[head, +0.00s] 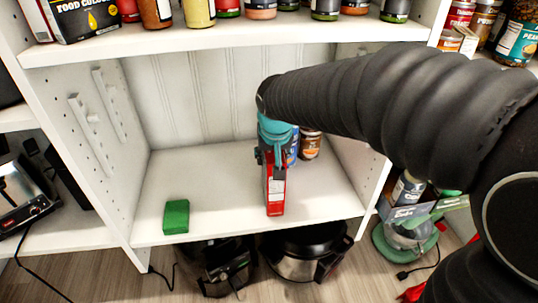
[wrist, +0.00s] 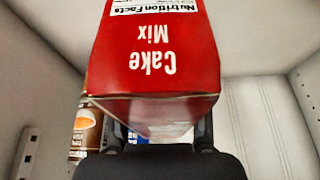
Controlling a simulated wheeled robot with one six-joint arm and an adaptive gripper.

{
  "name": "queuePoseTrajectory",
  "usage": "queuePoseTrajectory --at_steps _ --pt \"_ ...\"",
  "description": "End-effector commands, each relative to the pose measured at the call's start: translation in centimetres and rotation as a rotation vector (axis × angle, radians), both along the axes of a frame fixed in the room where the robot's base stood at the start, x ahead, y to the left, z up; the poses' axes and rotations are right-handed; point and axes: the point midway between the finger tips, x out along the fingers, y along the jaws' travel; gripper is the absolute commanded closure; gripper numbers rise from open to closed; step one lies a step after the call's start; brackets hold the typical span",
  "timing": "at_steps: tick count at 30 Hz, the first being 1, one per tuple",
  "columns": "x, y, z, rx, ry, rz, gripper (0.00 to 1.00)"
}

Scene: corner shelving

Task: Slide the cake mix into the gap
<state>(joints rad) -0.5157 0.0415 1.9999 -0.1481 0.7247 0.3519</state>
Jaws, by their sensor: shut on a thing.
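The red cake mix box (head: 276,192) is upright at the middle of the lower shelf, near its front. In the wrist view the box (wrist: 160,62) fills the upper middle, with its lettering upside down. My gripper (head: 270,151) is shut on the box from above and behind. In the wrist view its dark fingers flank the box. I cannot tell whether the box's base touches the shelf. A brown can (head: 311,146) stands behind and right of the box; it also shows in the wrist view (wrist: 86,132). A blue item (head: 293,150) beside it is mostly hidden.
A green block (head: 176,216) lies on the shelf (head: 225,222) at the front left. The shelf's left and back are clear. Jars and boxes line the upper shelf (head: 230,40). White side walls bound the bay. Appliances, including a pot (head: 300,254), stand below.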

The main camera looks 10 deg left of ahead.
Motion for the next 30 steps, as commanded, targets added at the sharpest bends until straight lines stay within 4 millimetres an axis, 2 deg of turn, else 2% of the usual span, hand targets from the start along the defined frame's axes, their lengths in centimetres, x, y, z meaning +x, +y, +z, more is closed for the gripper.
queuePoseTrajectory --at_steps 4,5,8,20,26,30 --pt "0.0 -0.1 0.0 0.000 -0.001 -0.001 1.00" --pt "0.1 -0.1 0.0 -0.001 -0.001 0.000 0.50" --pt "0.0 0.0 0.0 -0.001 -0.001 0.000 0.25" --pt "-0.1 0.1 0.3 0.000 -0.001 0.002 0.23" --pt "-1.1 -0.1 2.8 0.002 -0.005 0.003 0.23" --pt "-2.5 -0.5 4.9 0.001 -0.003 0.004 0.23"
